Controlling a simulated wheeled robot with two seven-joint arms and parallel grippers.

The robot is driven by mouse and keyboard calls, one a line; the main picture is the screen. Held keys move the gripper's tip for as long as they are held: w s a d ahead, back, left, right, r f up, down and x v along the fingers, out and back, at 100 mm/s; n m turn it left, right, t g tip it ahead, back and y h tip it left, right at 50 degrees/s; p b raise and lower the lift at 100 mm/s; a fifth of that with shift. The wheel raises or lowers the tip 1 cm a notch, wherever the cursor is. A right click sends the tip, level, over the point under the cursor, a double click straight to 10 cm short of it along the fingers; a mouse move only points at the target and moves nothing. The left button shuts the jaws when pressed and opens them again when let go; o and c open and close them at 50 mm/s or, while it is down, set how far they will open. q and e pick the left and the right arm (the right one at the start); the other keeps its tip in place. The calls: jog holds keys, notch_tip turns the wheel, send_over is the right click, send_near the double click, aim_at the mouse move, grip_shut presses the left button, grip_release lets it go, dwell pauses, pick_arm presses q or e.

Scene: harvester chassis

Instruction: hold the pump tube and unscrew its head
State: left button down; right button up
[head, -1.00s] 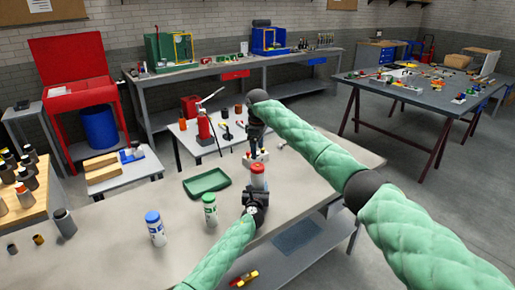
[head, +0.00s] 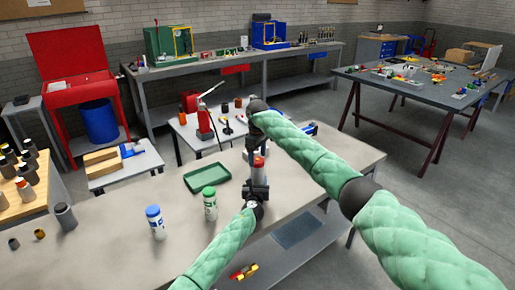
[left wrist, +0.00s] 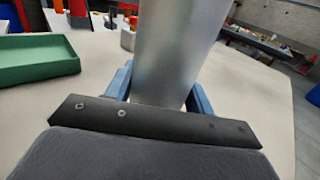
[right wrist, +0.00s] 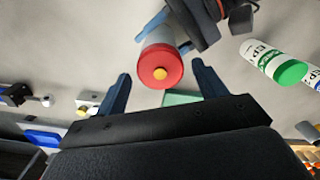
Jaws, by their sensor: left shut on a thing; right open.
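The pump tube is a grey metal cylinder (left wrist: 165,50) with a red head (head: 259,162). My left gripper (head: 257,190) is shut on the tube, which stands roughly upright between its blue fingers in the left wrist view. The head, with a yellow centre, shows in the right wrist view (right wrist: 160,66), just beyond and between the fingertips. My right gripper (right wrist: 163,88) is open and empty. It points down from above the head, and I see no contact. In the head view its fingers are hard to make out.
A green tray (head: 206,178) lies on the bench behind and left of the tube. A green-capped bottle (head: 210,205) and a blue-capped bottle (head: 155,222) stand left of my left gripper. A small table behind holds a red tool (head: 204,120). The bench right of the tube looks clear.

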jog(key=shift+f, duration=0.8)
